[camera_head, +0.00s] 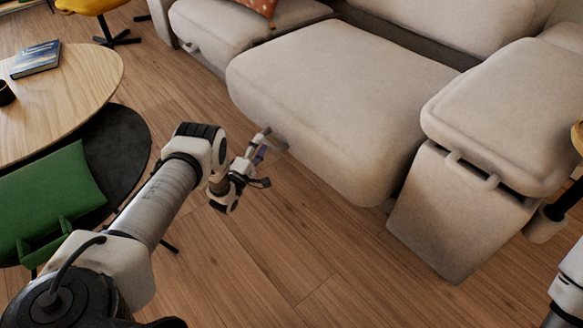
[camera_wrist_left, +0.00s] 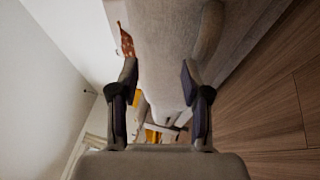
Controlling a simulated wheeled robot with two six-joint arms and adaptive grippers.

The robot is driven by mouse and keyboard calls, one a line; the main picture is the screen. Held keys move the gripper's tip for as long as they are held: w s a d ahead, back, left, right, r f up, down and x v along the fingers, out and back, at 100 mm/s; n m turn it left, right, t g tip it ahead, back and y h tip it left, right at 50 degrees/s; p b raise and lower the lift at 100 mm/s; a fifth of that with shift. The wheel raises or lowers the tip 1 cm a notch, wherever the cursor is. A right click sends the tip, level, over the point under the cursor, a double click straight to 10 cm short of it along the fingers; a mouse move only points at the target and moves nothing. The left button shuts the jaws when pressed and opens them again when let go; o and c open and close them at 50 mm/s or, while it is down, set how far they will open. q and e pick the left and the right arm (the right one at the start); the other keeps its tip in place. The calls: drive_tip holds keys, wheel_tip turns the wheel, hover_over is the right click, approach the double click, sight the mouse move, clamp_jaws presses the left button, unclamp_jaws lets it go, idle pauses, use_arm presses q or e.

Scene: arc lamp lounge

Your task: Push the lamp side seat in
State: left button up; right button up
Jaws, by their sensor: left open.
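The beige sofa seat (camera_head: 335,95) in the middle of the head view juts out from the sofa, past the seat to its left. A small bar handle (camera_head: 275,142) shows at its lower front edge. My left gripper (camera_head: 262,152) is open just in front of this edge; I cannot tell whether it touches. In the left wrist view, the open left gripper (camera_wrist_left: 160,78) has its two fingers spread before beige upholstery (camera_wrist_left: 163,40), with nothing clearly held between them. My right gripper is outside the views.
A beige armrest block (camera_head: 465,215) stands right of the seat. The left seat (camera_head: 240,30) has an orange cushion (camera_head: 262,7). A round wooden table (camera_head: 75,85) and green chair (camera_head: 50,195) stand left. Wooden floor (camera_head: 290,240) is clear before the seat.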

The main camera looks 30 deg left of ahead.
sight(267, 142)
use_arm(q)
wheel_tip(267, 142, down, 5)
drive_tip(key=s+b, duration=0.1)
drive_tip(key=s, duration=0.1)
drive_tip(key=shift+g, duration=0.3)
drive_tip(key=w+b, duration=0.1)
drive_tip(key=w, duration=0.1)
drive_tip(key=w+b, duration=0.1)
drive_tip(key=w, duration=0.2)
drive_tip(key=w+a+r+b, duration=0.1)
drive_tip(key=w, duration=0.1)
drive_tip(key=shift+w+b, duration=0.25)
drive_tip(key=shift+b, duration=0.15)
drive_tip(key=shift+w+r, duration=0.15)
drive_tip(key=shift+w, duration=0.05)
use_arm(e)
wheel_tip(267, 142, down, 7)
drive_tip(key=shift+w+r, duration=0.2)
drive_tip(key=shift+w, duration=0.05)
use_arm(q)
clamp_jaws()
